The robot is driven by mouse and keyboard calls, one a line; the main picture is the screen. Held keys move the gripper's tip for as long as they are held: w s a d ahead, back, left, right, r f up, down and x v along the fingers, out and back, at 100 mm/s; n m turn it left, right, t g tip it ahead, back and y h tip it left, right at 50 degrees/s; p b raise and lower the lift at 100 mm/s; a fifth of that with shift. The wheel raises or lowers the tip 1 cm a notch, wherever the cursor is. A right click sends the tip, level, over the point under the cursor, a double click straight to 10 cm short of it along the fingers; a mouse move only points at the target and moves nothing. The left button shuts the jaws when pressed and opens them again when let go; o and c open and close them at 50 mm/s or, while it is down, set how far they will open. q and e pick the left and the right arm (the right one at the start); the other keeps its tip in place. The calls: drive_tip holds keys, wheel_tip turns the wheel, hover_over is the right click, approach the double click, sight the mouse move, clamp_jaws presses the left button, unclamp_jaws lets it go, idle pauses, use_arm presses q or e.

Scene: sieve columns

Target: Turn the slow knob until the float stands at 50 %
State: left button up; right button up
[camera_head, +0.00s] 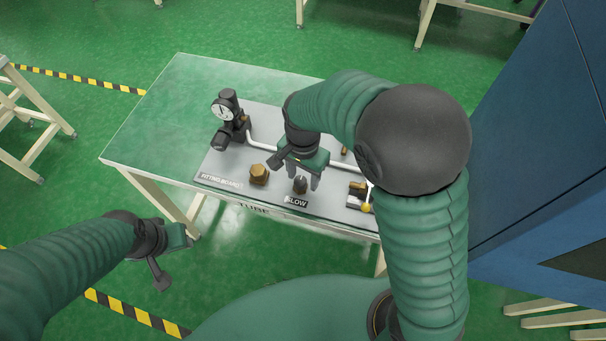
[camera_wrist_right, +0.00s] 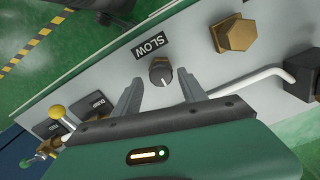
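The slow knob (camera_head: 300,185) is a small dark knob on the grey fitting board, behind the SLOW label (camera_head: 296,202). In the right wrist view the knob (camera_wrist_right: 161,72) shows a light pointer line on its top. My right gripper (camera_head: 299,173) is above the knob, fingers apart. In the right wrist view its two fingertips (camera_wrist_right: 159,82) stand on either side of the knob, with gaps visible and no clear contact. My left gripper (camera_head: 180,240) hangs off the table's front left, away from the board; its fingers are not clear. I cannot make out a float or its scale.
The fitting board (camera_head: 213,166) lies on a green-topped table (camera_head: 165,100). It carries a brass hex fitting (camera_head: 258,174), a round white dial (camera_head: 222,107) on a black fitting, a white pipe (camera_head: 263,143) and a yellow-knobbed valve (camera_head: 366,207). A blue cabinet (camera_head: 545,130) stands right.

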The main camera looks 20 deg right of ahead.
drive_tip(key=shift+a, duration=0.4)
drive_tip(key=c, duration=0.7)
clamp_jaws()
use_arm(q)
drive_tip(key=shift+a, duration=0.3)
use_arm(e)
drive_tip(key=shift+d, duration=0.1)
drive_tip(key=shift+r, duration=0.1)
use_arm(q)
drive_tip(key=shift+r, duration=0.1)
